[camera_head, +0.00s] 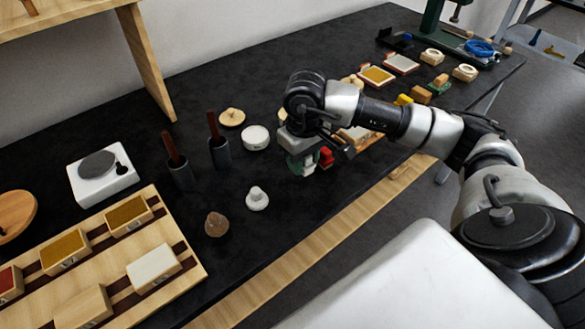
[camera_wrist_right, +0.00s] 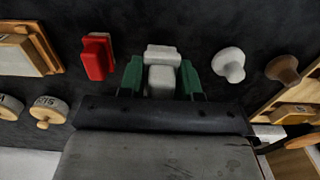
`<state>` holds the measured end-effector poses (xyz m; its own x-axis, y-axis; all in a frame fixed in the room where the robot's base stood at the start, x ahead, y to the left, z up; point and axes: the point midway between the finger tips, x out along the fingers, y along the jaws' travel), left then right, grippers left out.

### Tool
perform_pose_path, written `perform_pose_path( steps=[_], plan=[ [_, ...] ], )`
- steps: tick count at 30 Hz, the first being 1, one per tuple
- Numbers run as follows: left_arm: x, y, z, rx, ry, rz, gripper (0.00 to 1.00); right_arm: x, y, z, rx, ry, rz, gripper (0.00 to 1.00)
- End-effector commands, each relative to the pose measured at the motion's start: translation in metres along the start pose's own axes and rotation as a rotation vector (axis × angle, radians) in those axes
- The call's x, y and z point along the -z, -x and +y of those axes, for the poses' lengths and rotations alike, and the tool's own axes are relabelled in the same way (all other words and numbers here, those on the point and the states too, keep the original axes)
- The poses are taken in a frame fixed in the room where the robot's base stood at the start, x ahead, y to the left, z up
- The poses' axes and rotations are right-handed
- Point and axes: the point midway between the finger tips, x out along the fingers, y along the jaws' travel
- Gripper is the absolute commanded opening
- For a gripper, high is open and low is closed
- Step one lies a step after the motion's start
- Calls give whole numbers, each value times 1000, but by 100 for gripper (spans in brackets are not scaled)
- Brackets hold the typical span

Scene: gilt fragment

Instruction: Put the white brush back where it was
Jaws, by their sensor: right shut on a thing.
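My right gripper (camera_head: 302,162) hangs low over the front part of the dark table. In the right wrist view its green fingers (camera_wrist_right: 162,76) are shut on the white brush (camera_wrist_right: 162,53), a pale block with a narrower grip between the fingers. In the head view the white brush is mostly hidden by the gripper. Whether it touches the table cannot be told. A red brush (camera_head: 325,157) of similar shape stands close beside the gripper; it also shows in the right wrist view (camera_wrist_right: 97,56). My left gripper is not in view.
A white knobbed piece (camera_head: 257,198) and a brown lump (camera_head: 216,224) stand left of the gripper. Two dark cups (camera_head: 182,177) with brown sticks and a white round tin (camera_head: 255,138) are behind. A wooden tray (camera_head: 190,268) with blocks lies front left.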

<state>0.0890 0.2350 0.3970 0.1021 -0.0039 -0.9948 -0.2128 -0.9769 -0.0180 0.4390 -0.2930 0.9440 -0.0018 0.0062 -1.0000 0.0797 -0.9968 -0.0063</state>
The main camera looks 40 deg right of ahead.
Motion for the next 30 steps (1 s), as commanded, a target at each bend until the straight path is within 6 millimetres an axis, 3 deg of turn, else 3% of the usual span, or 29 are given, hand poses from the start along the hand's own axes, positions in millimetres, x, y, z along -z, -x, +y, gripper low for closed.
perform_pose_path(
  steps=[6, 15, 29, 30],
  plan=[
    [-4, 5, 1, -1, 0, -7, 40, 21, -14, -9, 1, 0, 0, 15],
    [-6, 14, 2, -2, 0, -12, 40, 21, -51, -9, 1, -2, -3, 15],
    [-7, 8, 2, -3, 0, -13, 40, 22, -60, -8, -1, -1, 1, 15],
    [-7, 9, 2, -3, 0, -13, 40, 22, -58, -8, -1, -1, 1, 38]
  ],
)
